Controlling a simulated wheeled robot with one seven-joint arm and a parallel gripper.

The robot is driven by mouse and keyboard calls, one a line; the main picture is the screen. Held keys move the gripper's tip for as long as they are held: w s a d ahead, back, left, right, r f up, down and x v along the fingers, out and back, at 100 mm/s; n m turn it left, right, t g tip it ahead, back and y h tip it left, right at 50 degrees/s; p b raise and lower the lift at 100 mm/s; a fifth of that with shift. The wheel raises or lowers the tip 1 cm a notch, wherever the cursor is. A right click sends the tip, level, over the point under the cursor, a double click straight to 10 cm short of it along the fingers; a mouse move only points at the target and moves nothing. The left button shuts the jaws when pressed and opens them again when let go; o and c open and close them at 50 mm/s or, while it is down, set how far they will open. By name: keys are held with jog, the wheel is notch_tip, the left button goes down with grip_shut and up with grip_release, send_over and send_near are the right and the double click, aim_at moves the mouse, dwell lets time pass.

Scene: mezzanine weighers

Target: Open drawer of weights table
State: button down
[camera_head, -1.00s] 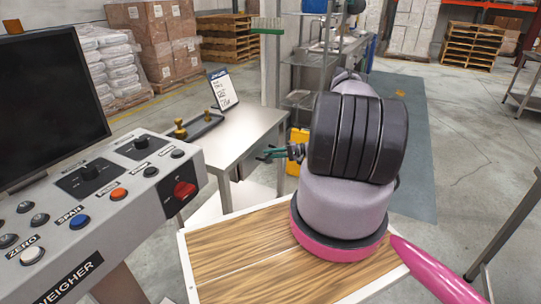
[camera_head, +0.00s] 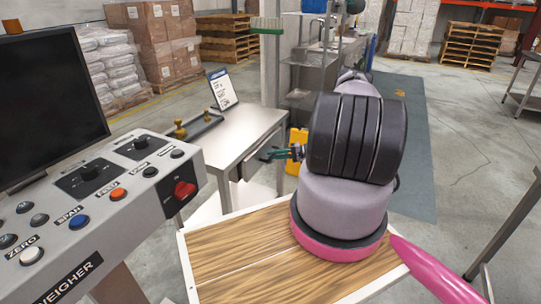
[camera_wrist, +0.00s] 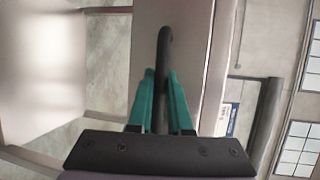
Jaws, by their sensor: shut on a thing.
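The weights table (camera_head: 245,125) is a pale metal table left of my arm, with brass weights (camera_head: 180,130) in a dark tray (camera_head: 205,127) and a sign on top. In the wrist view its drawer front (camera_wrist: 190,50) is a beige panel with a dark bar handle (camera_wrist: 163,55). My gripper (camera_wrist: 160,95) has green fingers closed on both sides of that handle. In the head view my gripper (camera_head: 272,154) is at the table's right side, and my arm partly hides that area. The drawer's opening cannot be made out in the head view.
A weigher console (camera_head: 120,190) with buttons and a dark screen (camera_head: 50,100) stands at left. A yellow object (camera_head: 297,150) is behind my gripper. A grey post (camera_head: 270,70) stands behind the table. Bare floor (camera_head: 470,170) lies to the right.

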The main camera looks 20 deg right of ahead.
jog(key=s+d, duration=1.2)
jog(key=s, duration=0.3)
jog(key=shift+s+d, duration=0.15)
jog(key=shift+s, duration=0.25)
jog(key=c, duration=0.8)
grip_release()
jog(key=shift+c, duration=0.2)
jog(key=shift+d, duration=0.1)
jog(key=v, duration=1)
jog(key=shift+s+d, duration=0.2)
jog(key=shift+d, duration=0.1)
jog(key=shift+r, duration=0.1)
